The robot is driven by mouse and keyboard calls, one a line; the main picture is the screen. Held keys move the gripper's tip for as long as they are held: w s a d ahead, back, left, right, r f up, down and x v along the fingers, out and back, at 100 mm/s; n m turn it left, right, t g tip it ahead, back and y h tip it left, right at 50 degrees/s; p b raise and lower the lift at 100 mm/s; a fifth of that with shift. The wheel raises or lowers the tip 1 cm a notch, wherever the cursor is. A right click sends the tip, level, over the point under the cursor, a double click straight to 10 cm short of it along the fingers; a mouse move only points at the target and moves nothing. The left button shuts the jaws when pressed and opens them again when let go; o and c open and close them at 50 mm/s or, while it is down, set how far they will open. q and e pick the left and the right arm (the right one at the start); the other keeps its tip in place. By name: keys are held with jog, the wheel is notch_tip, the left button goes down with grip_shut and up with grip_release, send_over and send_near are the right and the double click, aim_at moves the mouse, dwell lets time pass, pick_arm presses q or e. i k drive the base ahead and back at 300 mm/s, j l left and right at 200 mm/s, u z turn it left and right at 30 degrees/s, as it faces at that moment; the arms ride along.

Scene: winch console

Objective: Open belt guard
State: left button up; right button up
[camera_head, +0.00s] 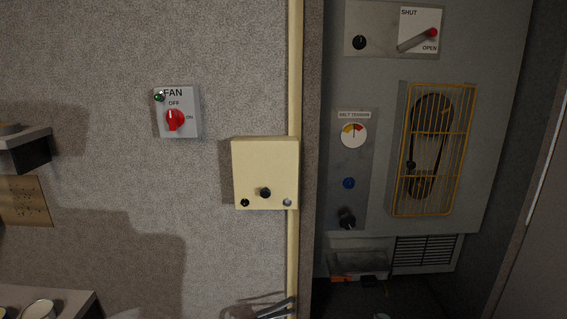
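The belt guard (398,187) is a yellow wire cage on the grey machine panel at the right. It stands over two dark pulleys and a belt, which show through its bars, and appears closed. Grey finger-like bars at the bottom edge look like my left gripper (280,307). They are cut off by the frame, well below and left of the guard, and their opening is unclear. My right gripper is not identifiable in view.
Left of the guard are a belt tension gauge (354,135), a blue button (348,183) and a dark knob (347,218). A red-tipped lever (418,40) is above. A cream box (265,160) and fan switch (177,112) are on the wall. A vent (424,252) lies below.

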aim_at(410, 165)
jog(key=z, duration=1.15)
